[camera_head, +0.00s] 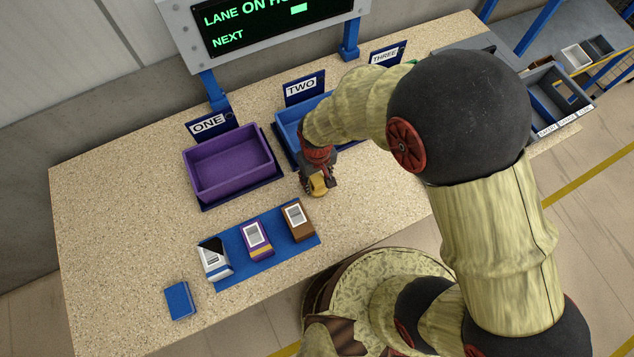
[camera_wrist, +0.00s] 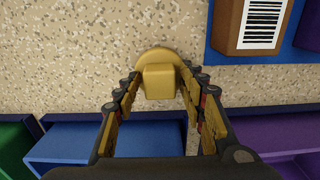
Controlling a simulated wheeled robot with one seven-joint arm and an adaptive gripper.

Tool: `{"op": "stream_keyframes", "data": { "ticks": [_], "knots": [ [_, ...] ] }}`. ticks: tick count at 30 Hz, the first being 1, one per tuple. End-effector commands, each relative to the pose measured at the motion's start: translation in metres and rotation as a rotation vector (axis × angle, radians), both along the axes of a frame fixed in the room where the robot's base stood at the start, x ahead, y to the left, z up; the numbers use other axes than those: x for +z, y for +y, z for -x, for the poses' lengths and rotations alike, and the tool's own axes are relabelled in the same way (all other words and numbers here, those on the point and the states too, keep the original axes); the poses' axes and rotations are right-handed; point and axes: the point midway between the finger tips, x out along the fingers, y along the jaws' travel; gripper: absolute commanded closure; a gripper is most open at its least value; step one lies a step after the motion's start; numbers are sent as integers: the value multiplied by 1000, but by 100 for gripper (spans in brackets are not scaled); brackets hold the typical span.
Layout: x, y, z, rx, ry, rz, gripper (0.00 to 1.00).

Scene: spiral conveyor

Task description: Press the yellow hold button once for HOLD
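The yellow hold button (camera_head: 318,187) stands on the speckled table in front of the bins. In the wrist view it is a round yellow base with a squarish raised cap (camera_wrist: 158,80). My gripper (camera_head: 319,180) points down at it and partly hides it in the head view. In the wrist view my gripper (camera_wrist: 160,76) is open, its two fingers apart on the left and right sides of the cap. I cannot tell whether anything touches the button. A sign (camera_head: 250,25) behind the table shows green text starting "LANE ON HO", cut off at the top.
A purple bin (camera_head: 229,180) stands by label ONE, and a blue bin (camera_head: 284,130) by TWO is partly hidden by my arm. A blue mat (camera_head: 227,281) holds white, purple and brown packages. A blue box (camera_head: 179,300) lies front left. The table's left side is clear.

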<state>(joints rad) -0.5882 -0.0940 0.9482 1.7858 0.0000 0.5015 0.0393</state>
Motion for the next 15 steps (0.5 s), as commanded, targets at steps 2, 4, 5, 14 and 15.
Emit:
{"op": "stream_keyframes", "data": {
  "ticks": [2, 4, 5, 14, 15],
  "knots": [
    [0, 0, 0, 0, 0, 0, 65],
    [0, 0, 0, 0, 0, 0, 69],
    [0, 0, 0, 0, 0, 0, 71],
    [0, 0, 0, 0, 0, 0, 88],
    [0, 0, 0, 0, 0, 0, 90]
  ]
}}
